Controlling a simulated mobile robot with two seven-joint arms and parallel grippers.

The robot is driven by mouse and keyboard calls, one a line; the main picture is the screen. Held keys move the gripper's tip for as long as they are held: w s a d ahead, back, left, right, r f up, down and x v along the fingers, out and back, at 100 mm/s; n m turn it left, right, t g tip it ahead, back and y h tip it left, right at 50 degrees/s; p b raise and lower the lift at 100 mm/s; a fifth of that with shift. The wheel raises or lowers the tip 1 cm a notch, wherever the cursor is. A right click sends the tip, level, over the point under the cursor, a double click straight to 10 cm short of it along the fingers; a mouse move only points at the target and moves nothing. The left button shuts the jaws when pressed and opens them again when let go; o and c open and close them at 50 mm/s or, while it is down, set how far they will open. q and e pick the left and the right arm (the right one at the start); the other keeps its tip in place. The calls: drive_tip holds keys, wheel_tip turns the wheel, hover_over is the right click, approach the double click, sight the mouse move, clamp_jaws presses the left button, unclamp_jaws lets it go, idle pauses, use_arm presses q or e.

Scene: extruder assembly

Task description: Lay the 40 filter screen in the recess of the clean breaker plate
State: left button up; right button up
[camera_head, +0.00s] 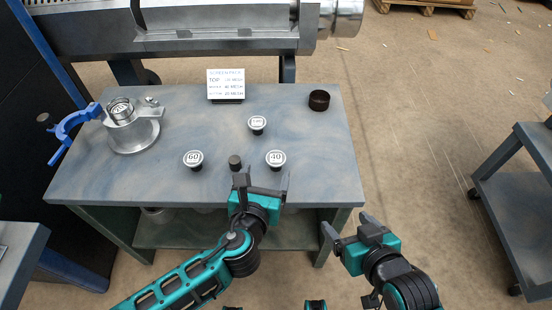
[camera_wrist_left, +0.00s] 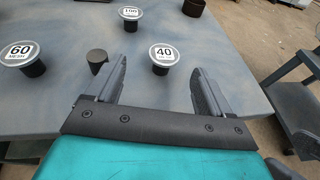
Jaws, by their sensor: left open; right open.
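The 40 filter screen (camera_head: 275,157) is a small round disc labelled 40 on a dark stub, standing near the table's front edge. It also shows in the left wrist view (camera_wrist_left: 164,54), ahead of and between the fingertips. My left gripper (camera_head: 262,180) is open and empty, just in front of this screen. My right gripper (camera_head: 347,226) is open and empty, off the table's front right corner. A metal fixture (camera_head: 132,134) at the table's left holds a round metal piece (camera_head: 120,108), whose top shows a label that looks like 20; any breaker plate recess is not clearly visible.
The 60 screen (camera_head: 193,158), the 100 screen (camera_head: 257,123) and a dark knob (camera_head: 235,162) stand near the left gripper. A dark ring (camera_head: 319,100), a sign (camera_head: 226,84) and a blue clamp (camera_head: 75,128) are farther off.

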sight(275, 162)
use_arm(q)
drive_tip(key=x, duration=0.3)
drive_tip(key=shift+w+d+f+b, duration=0.1)
drive_tip(key=shift+w+b, duration=0.1)
drive_tip(key=shift+b, duration=0.15)
drive_tip(key=x, duration=0.1)
drive_tip(key=b+x, duration=0.1)
drive_tip(key=x, duration=0.1)
drive_tip(key=f+b+x, duration=0.1)
drive_tip(key=x, duration=0.1)
drive_tip(key=shift+d, duration=0.35)
drive_tip(key=shift+c, duration=0.3)
drive_tip(key=c, duration=1.1)
